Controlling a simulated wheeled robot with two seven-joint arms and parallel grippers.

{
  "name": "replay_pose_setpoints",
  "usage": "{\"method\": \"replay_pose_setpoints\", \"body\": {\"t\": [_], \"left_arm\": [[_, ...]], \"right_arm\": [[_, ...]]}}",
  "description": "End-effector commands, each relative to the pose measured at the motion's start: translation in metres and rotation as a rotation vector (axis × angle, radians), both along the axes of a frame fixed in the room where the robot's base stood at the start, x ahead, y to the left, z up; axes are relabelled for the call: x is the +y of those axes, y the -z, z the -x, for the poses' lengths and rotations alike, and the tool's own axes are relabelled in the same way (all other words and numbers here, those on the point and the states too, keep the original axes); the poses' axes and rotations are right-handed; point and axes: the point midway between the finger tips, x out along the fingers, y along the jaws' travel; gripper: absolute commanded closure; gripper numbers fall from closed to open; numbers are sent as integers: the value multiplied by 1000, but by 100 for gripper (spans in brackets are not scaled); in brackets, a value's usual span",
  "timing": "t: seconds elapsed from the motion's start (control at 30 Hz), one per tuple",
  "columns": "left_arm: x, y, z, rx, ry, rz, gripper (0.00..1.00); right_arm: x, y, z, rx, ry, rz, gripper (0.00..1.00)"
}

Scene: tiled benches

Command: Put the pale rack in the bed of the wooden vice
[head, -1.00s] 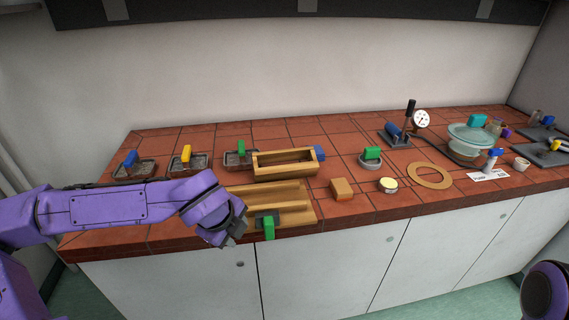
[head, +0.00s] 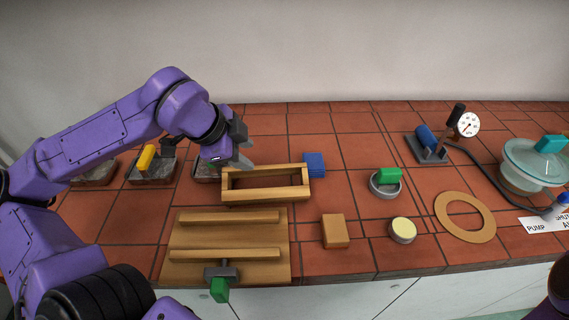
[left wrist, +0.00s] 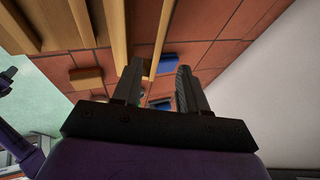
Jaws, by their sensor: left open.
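The pale rack (head: 265,196), a long open wooden frame, lies on the tiled bench just behind the wooden vice. The wooden vice (head: 225,267) is a flat board with two raised rails and a green handle at its front. Its bed (head: 225,236) between the rails is empty. My left gripper (head: 246,160) is open above the rack's back edge, near its left half. In the left wrist view the rack (left wrist: 158,30) runs up from the open fingers; whether a finger touches it I cannot tell. My right gripper is not in view.
A blue block (head: 314,165) stands by the rack's right end. A tan block (head: 335,231) and a yellow-topped tin (head: 403,231) are right of the vice. A flat ring (head: 465,236) and a gauge (head: 466,125) are farther right.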

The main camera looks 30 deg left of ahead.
Motion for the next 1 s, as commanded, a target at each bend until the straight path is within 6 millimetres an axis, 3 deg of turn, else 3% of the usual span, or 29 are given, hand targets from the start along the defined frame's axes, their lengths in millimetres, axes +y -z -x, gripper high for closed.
{"method": "replay_pose_setpoints", "body": {"t": [0.13, 0.7, 0.93, 0.97, 1.0], "left_arm": [[-1, 10, -4, 3, 1, -3, 57], [-16, 88, -50, 3, 5, -3, 57], [-17, 91, -52, 0, 5, -1, 57], [-17, 91, -52, 0, 5, -1, 61], [-17, 91, -52, 0, 5, -1, 74]], "right_arm": [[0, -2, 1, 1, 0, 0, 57], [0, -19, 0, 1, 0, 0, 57], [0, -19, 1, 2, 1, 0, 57], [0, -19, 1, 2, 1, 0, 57], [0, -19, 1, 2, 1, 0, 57]]}}
